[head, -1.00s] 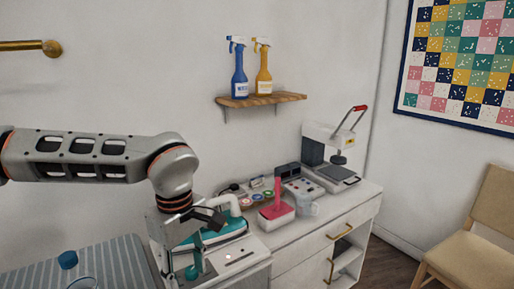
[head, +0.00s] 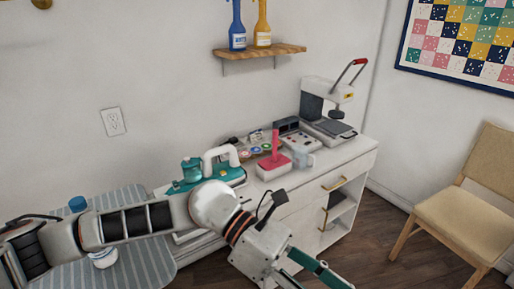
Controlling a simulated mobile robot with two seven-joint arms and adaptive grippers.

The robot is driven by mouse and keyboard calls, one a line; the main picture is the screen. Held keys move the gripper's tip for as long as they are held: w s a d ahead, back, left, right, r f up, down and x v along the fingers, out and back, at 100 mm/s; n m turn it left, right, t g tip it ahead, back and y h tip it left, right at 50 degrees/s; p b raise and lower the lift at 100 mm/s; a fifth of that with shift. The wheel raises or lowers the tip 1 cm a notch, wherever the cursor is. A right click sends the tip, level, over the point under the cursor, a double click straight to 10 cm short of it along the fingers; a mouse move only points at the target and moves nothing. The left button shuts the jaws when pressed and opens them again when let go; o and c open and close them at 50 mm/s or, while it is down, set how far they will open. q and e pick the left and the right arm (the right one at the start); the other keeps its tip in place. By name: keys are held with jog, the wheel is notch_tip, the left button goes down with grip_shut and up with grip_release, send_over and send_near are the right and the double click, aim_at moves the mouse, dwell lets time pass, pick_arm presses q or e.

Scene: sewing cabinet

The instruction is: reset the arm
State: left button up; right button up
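My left arm (head: 140,222) comes in from the left, low across the ironing board and the front of the cabinet. My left gripper (head: 318,281) points down and to the right, in front of the cabinet drawers and over the floor. Its two teal fingers are spread apart with nothing seen between them, so it looks open; the fingertips are at or past the bottom edge. My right arm and gripper are not in view.
A teal iron (head: 208,174) stands on the white cabinet (head: 318,189) behind my arm. A pink-handled tool (head: 273,160) and a press (head: 333,108) stand farther right. A striped ironing board (head: 135,205) is at left, a chair (head: 470,205) at right. Floor between is clear.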

pick_arm(q)
jog(key=w+d+r+n+t+h, duration=0.2)
jog(key=w+r+n+t+h, duration=0.45)
jog(key=n+h, duration=0.5)
jog(key=w+a+f+n+t+y, duration=0.4)
jog(key=w+a+f+n+t, duration=0.3)
jog(key=n, duration=0.5)
jog(key=w+a+f+n+t+y, duration=0.4)
jog(key=w+a+n+t, duration=0.1)
jog(key=n+t, duration=0.6)
jog(key=a+f+n+y, duration=0.6)
jog(key=f+n, duration=0.2)
jog(key=f, duration=0.2)
jog(key=s+a+f+n+g+y, duration=0.3)
jog(key=s+a+f, duration=0.4)
jog(key=f, duration=0.4)
jog(key=s+a+f+n+g+y, duration=0.3)
jog(key=s+a+f+n, duration=0.3)
jog(key=a+f, duration=0.3)
notch_tip(320, 180, down, 3)
jog(key=shift+s+f+y, duration=0.1)
jog(key=shift+s+y, duration=0.35)
jog(key=shift+s, duration=0.35)
